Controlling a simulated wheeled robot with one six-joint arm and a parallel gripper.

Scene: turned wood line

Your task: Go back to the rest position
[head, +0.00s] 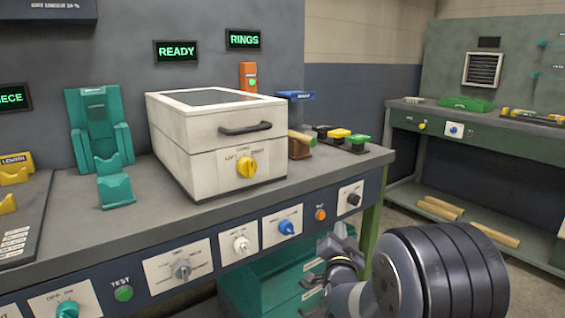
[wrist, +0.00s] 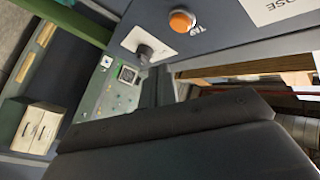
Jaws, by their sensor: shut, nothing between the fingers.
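My gripper (head: 338,262) is in the lower right of the head view, in front of the workbench's control panel and apart from it. It is shut and empty. My dark arm links fill the lower right corner and hide part of the bench front. In the wrist view my gripper's dark body (wrist: 180,140) fills the lower middle. The orange button (wrist: 182,21) and a dark knob (wrist: 143,52) on the panel lie just beyond it; the orange button also shows in the head view (head: 320,214).
A white box machine (head: 210,155) with a yellow knob stands on the workbench (head: 75,225). Teal drawers (head: 265,280) sit below. Open floor (head: 400,210) separates a second green bench (head: 480,135) at right.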

